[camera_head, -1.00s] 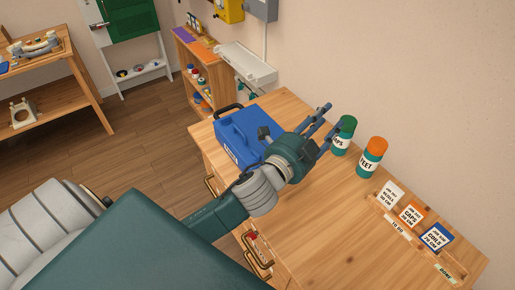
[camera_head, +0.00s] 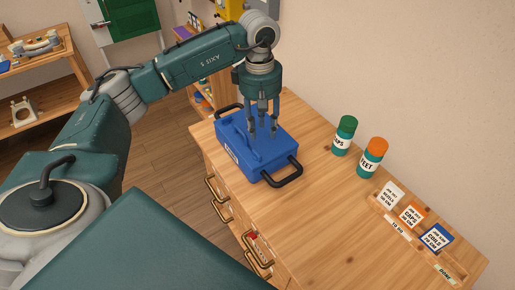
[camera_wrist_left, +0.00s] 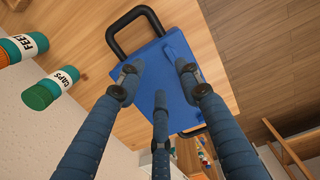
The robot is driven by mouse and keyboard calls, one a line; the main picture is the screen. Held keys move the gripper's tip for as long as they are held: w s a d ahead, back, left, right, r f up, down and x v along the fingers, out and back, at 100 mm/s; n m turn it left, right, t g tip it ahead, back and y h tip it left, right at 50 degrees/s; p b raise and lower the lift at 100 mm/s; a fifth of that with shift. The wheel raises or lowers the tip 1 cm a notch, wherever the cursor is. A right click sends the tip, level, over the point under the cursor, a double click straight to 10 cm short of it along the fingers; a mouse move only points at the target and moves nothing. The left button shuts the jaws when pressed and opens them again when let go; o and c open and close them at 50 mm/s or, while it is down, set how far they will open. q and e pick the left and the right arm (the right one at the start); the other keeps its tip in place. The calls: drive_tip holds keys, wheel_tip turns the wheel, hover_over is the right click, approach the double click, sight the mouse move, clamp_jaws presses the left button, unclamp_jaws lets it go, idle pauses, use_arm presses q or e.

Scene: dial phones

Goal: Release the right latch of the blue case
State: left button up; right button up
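The blue case (camera_head: 230,150) lies shut on the wooden table, with a black handle at its near right end (camera_head: 287,174) and another at its far left end. It also shows in the left wrist view (camera_wrist_left: 172,50), below the fingers. My left gripper (camera_head: 262,128) points straight down over the middle of the lid. Its three fingers are spread and hold nothing; whether the tips touch the lid I cannot tell. A raised blue ridge runs along the lid beside the fingers. I cannot make out the right latch. My right gripper is not in view.
A green-capped bottle (camera_head: 344,136) and an orange-capped bottle (camera_head: 372,158) stand right of the case near the wall. A wooden card holder (camera_head: 418,232) lies at the right. The tabletop (camera_head: 320,215) between them and the drawer edge is clear.

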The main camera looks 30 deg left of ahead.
sight(257, 155)
use_arm(q)
drive_tip(key=shift+y, duration=0.3)
drive_tip(key=f+p, duration=0.1)
drive_tip(key=f, duration=0.2)
drive_tip(key=a+f+p, duration=0.1)
drive_tip(key=f, duration=0.3)
drive_tip(key=f+p, duration=0.1)
drive_tip(key=f, duration=0.2)
drive_tip(key=shift+s+a+f, duration=0.1)
drive_tip(key=shift+a+f, duration=0.05)
drive_tip(key=shift+f, duration=0.05)
clamp_jaws()
